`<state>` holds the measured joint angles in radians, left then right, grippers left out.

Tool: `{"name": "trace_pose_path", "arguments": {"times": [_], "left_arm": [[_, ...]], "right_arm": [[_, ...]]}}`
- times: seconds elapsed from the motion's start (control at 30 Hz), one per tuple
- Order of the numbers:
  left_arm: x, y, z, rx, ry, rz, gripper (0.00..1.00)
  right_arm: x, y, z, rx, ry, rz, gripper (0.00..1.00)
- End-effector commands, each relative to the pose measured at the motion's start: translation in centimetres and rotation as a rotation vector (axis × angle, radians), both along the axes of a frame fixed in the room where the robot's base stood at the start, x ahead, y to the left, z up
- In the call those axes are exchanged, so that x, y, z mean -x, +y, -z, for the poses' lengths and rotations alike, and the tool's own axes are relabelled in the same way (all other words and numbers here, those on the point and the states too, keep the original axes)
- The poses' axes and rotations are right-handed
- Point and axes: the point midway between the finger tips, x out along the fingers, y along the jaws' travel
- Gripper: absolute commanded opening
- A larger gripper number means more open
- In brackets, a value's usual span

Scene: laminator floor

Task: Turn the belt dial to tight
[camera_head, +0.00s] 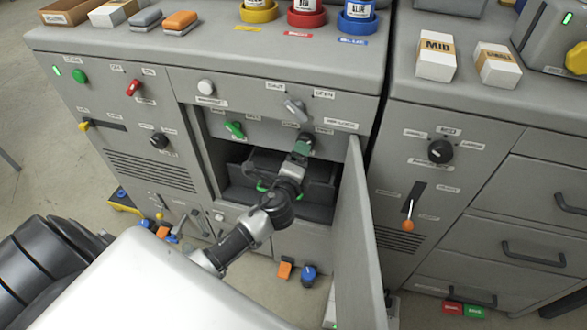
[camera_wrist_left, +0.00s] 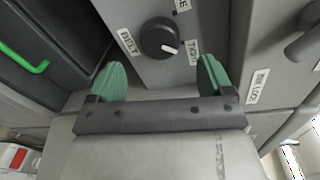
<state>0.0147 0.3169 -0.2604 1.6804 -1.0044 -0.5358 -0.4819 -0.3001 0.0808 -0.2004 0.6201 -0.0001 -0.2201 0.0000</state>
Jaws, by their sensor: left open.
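The belt dial (camera_wrist_left: 160,38) is a round black knob with a white pointer line, on a grey panel in the left wrist view. A BELT label (camera_wrist_left: 128,42) is on its left and a partly readable label starting with T (camera_wrist_left: 193,55) on its right. The pointer is turned toward the right-hand label. My left gripper (camera_wrist_left: 160,75) is open, its green fingertips short of the dial and on either side below it.
The open cabinet door (camera_head: 357,230) stands just right of my left arm. A dark tray-like part (camera_head: 262,165) lies inside the cabinet below.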

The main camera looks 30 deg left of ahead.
Motion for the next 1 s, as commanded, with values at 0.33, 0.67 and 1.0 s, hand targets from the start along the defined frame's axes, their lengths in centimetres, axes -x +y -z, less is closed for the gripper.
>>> {"name": "trace_pose_path", "arguments": {"times": [0.33, 0.67, 1.0], "left_arm": [[4.3, -1.0, -0.4, 0.0, 0.001, 0.0, 0.81], [4.4, -1.1, -0.4, 0.001, 0.0, 0.0, 0.81], [4.7, -1.0, 2.1, 0.047, 0.052, -0.004, 0.81]], "right_arm": [[0.0, 0.0, 0.3, 0.0, 0.0, 0.0, 0.48], [0.0, 0.0, 0.3, 0.0, 0.0, 0.0, 0.48], [0.0, 0.0, 0.2, 0.0, 0.0, 0.001, 0.48]]}}
